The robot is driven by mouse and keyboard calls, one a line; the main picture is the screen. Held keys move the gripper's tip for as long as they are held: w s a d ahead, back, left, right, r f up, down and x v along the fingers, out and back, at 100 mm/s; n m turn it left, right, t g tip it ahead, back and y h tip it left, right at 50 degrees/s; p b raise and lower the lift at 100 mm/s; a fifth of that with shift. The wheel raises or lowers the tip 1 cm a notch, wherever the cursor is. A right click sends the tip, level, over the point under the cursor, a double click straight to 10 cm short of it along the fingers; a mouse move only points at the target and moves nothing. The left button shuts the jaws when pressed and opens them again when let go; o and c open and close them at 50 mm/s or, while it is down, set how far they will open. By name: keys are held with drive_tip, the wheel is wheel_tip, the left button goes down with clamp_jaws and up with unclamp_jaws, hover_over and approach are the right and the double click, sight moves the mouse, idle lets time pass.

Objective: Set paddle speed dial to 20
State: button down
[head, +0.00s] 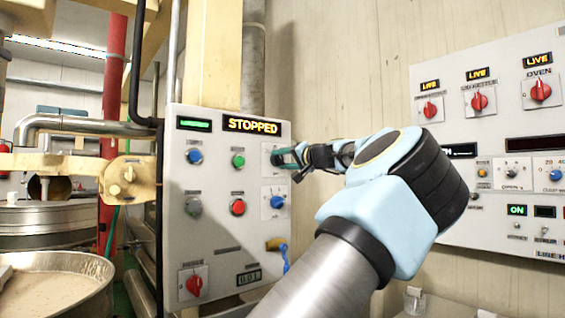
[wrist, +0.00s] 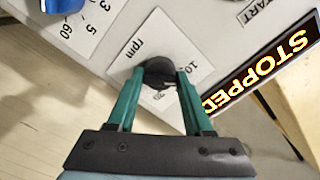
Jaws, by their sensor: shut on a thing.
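The paddle speed dial (wrist: 158,69) is a dark knob on a white plate (wrist: 130,62) marked "rpm", with the numbers 10 and 30 partly readable. My gripper (wrist: 160,84) has its two green fingers closed on the sides of this dial. In the head view my gripper (head: 290,157) reaches the upper right of the grey control panel (head: 225,270), and the dial is mostly hidden behind it. The dial's pointer cannot be made out, so its setting cannot be read.
A "STOPPED" display (head: 252,125) sits above the dial. A blue knob (head: 277,202) is just below it. Green (head: 238,160) and red (head: 238,207) buttons are to its left. A red switch (head: 194,285) is lower left. Another panel (head: 490,140) stands at right, behind my arm.

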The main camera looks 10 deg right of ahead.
drive_tip(key=m, duration=0.4)
drive_tip(key=shift+m, duration=1.6)
drive_tip(key=shift+c, duration=1.5)
unclamp_jaws()
drive_tip(key=b+v, duration=0.3)
drive_tip(key=v, duration=0.7)
drive_tip(key=shift+s+d, duration=0.2)
drive_tip(key=shift+s, duration=0.1)
